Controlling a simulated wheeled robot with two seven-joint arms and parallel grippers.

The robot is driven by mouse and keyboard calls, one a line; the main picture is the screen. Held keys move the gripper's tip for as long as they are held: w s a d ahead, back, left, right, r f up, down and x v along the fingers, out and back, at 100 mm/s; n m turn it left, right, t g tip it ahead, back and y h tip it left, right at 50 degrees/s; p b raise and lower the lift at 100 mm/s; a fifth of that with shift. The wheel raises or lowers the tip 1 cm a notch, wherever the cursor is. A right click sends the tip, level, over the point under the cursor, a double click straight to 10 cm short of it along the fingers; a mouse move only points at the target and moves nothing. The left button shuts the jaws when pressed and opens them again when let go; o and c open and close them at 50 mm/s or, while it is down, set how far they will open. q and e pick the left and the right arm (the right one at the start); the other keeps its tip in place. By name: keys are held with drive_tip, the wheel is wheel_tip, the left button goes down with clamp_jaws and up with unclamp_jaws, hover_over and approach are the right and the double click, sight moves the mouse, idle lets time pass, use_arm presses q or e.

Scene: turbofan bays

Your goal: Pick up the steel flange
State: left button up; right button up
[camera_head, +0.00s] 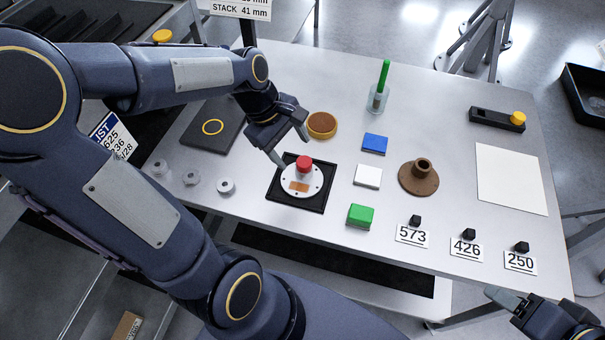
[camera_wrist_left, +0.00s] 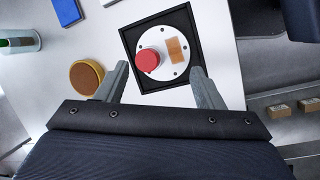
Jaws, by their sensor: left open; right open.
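The steel flange (camera_head: 315,186) looks like a pale round disc with bolt holes, a red knob (camera_head: 303,163) and an orange-brown patch. It lies flat in a square black tray (camera_head: 272,191). In the left wrist view the flange (camera_wrist_left: 178,72) and its red knob (camera_wrist_left: 148,60) show beyond the fingertips. My left gripper (camera_head: 290,150) is open and empty, above the far left side of the flange. In the left wrist view its fingers (camera_wrist_left: 160,70) stand apart, with the knob between their lines, nearer the left finger. My right gripper (camera_head: 505,304) is open, at the bottom right, away from the flange.
A round brown-topped dish (camera_head: 322,125) stands behind the tray. Blue (camera_head: 374,143), white (camera_head: 368,176) and green (camera_head: 360,215) blocks sit to its right. A brown hubbed flange (camera_head: 419,178) lies further right. Small metal pieces (camera_head: 226,186) are left of the tray.

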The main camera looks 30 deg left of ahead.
sight(301, 160)
use_arm(q)
drive_tip(key=w+f+n, duration=0.1)
drive_tip(key=w+a+f+n+g, duration=0.1)
drive_tip(key=f+n, duration=0.1)
drive_tip(key=w+f+n, duration=0.1)
drive_tip(key=shift+w+a+f+n, duration=0.3)
drive_tip(key=shift+w+f+n, duration=0.1)
drive_tip(key=p+x, duration=0.1)
drive_tip(key=x, duration=0.6)
drive_tip(key=shift+f, duration=0.25)
clamp_jaws()
